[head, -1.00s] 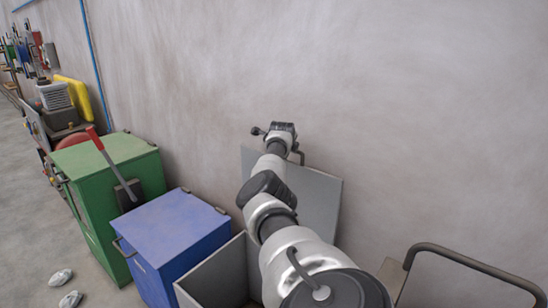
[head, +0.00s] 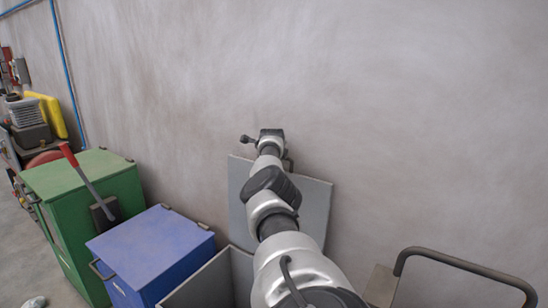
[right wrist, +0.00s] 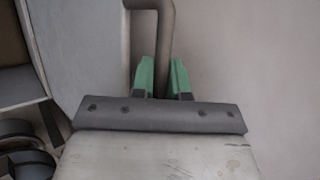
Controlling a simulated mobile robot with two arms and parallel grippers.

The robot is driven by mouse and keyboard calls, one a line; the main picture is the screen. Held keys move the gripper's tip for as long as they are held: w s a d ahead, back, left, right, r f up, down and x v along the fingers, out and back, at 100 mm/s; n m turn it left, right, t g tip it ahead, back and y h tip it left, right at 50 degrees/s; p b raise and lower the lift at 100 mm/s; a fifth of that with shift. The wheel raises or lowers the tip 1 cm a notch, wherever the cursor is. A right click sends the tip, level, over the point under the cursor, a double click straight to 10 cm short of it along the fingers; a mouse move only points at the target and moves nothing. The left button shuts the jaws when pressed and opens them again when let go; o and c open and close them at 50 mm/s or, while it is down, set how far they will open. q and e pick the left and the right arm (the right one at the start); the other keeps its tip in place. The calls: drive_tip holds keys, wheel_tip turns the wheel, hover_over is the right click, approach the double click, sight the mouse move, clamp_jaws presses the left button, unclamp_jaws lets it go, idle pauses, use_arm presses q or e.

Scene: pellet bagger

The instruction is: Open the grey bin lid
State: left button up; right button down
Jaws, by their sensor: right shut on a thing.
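The grey bin (head: 200,282) stands at the bottom centre of the head view, its top open. Its grey lid (head: 312,205) is raised and stands nearly upright near the wall behind the bin. My right arm reaches over the bin to the lid and covers part of both. In the right wrist view my right gripper (right wrist: 160,80) has its green fingers shut on the lid's bent dark handle (right wrist: 153,8). The lid's face shows at the left of that view (right wrist: 82,50). In the head view the fingertips are hidden behind the wrist. My left gripper is not in view.
A blue bin (head: 150,250) with a closed lid stands left of the grey bin. A green bin (head: 90,185) with a red-handled lever (head: 68,155) is further left. A cart with a bent tube handle (head: 470,265) is at the right. The wall is close behind.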

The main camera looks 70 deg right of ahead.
drive_tip(key=c, duration=1.1)
unclamp_jaws()
drive_tip(key=shift+c, duration=0.2)
drive_tip(key=shift+a+r, duration=0.4)
drive_tip(key=shift+r, duration=0.15)
drive_tip(key=b+v, duration=0.2)
drive_tip(key=v, duration=0.7)
drive_tip(key=shift+s+a, duration=0.15)
drive_tip(key=shift+a, duration=0.05)
